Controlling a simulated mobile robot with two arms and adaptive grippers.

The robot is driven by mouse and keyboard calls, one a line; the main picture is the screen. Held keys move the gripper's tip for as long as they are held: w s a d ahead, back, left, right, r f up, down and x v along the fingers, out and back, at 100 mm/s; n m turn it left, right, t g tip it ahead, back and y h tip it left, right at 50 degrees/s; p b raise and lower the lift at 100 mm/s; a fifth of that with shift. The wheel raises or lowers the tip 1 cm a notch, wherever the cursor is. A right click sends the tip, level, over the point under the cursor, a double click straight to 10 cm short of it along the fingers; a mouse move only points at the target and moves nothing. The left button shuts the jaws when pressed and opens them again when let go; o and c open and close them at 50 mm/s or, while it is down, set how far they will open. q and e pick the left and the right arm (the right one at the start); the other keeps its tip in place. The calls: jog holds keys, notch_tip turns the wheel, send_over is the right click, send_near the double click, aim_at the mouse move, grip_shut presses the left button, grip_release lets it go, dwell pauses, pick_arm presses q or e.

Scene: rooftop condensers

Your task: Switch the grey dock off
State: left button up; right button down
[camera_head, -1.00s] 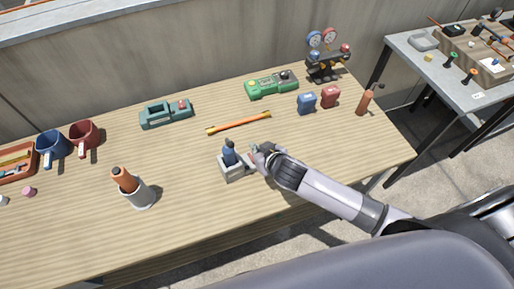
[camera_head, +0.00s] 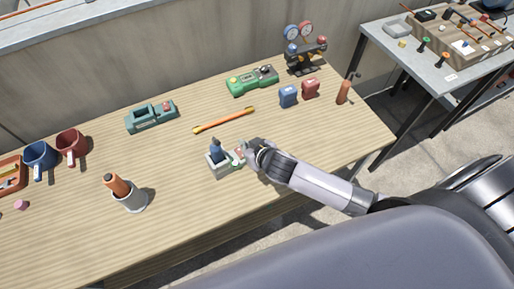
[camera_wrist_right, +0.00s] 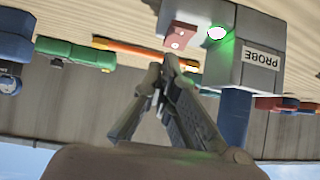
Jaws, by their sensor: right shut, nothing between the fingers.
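The grey dock (camera_head: 226,166) stands on the wooden table with a blue-handled probe (camera_head: 215,148) upright in it. In the right wrist view the dock (camera_wrist_right: 243,75) appears upside down, with a "PROBE" label. A green light (camera_wrist_right: 217,33) glows on it, beside a reddish rocker switch (camera_wrist_right: 180,37). The blue handle also shows there (camera_wrist_right: 233,122). My right gripper (camera_head: 246,153) is at the dock's right side. Its fingers (camera_wrist_right: 172,66) are shut and empty, with the tips close to the switch; I cannot tell whether they touch it. My left gripper is not in view.
A yellow-orange bar (camera_head: 224,120), a teal device (camera_head: 150,117) and a green meter (camera_head: 252,80) lie behind the dock. A grey cup (camera_head: 131,198) with an orange-handled tool stands to the left. Blue (camera_head: 289,95) and red (camera_head: 311,89) blocks stand at the back right.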

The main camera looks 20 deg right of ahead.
notch_tip(320, 180, up, 2)
jog(key=shift+s+r+p, duration=0.1)
jog(key=shift+r+p, duration=0.1)
jog(key=shift+p, duration=0.4)
pick_arm(q)
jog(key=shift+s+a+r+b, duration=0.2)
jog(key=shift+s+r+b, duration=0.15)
jog(key=shift+b, duration=0.55)
pick_arm(e)
jog(key=v, duration=1)
jog(key=shift+s+f, duration=0.2)
jog(key=shift+f, duration=0.05)
jog(key=shift+a, duration=0.1)
